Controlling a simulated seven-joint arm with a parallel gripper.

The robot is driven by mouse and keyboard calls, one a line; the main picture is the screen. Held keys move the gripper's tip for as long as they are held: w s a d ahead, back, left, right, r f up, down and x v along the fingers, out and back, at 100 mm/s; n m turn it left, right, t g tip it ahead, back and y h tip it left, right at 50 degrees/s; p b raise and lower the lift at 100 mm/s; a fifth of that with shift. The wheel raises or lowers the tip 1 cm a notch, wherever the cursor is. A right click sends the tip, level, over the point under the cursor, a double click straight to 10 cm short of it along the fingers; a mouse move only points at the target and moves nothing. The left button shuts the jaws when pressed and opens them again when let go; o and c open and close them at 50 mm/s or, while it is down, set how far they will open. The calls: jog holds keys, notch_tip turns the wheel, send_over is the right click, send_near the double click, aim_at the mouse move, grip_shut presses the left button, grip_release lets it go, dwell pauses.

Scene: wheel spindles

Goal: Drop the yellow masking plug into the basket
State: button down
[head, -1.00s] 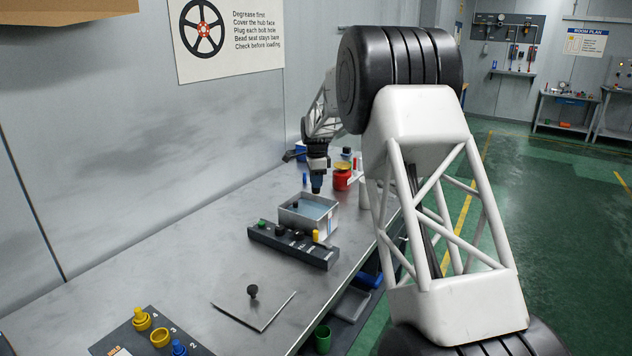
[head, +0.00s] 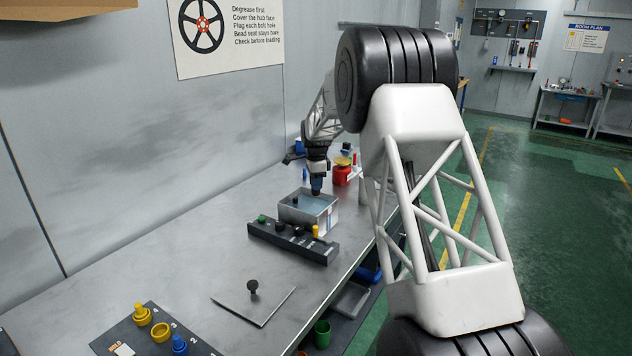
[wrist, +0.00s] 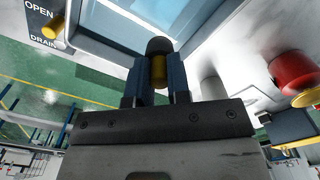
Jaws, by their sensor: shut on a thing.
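My gripper (wrist: 158,88) is shut on the yellow plug (wrist: 159,72) in the wrist view. A dark rounded end (wrist: 160,46) shows just beyond the plug's yellow part; I cannot tell if it belongs to the plug. In the head view my gripper (head: 316,191) points down at the back part of a grey metal open-topped container (head: 304,219) with a pale blue inside. This container seems to be the basket. Its rim also shows in the wrist view (wrist: 115,50). The plug is too small or hidden to make out in the head view.
A dark rack (head: 290,241) with green, black and yellow knobs stands in front of the container. A red pot (head: 341,176) stands behind it to the right. A plate with a black knob (head: 253,286) and a numbered board (head: 135,345) lie nearer.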

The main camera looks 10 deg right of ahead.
jog(key=shift+f, duration=0.45)
dwell(0.5)
jog(key=c, duration=1)
grip_release()
jog(key=shift+r, duration=0.1)
jog(key=shift+r, duration=3.8)
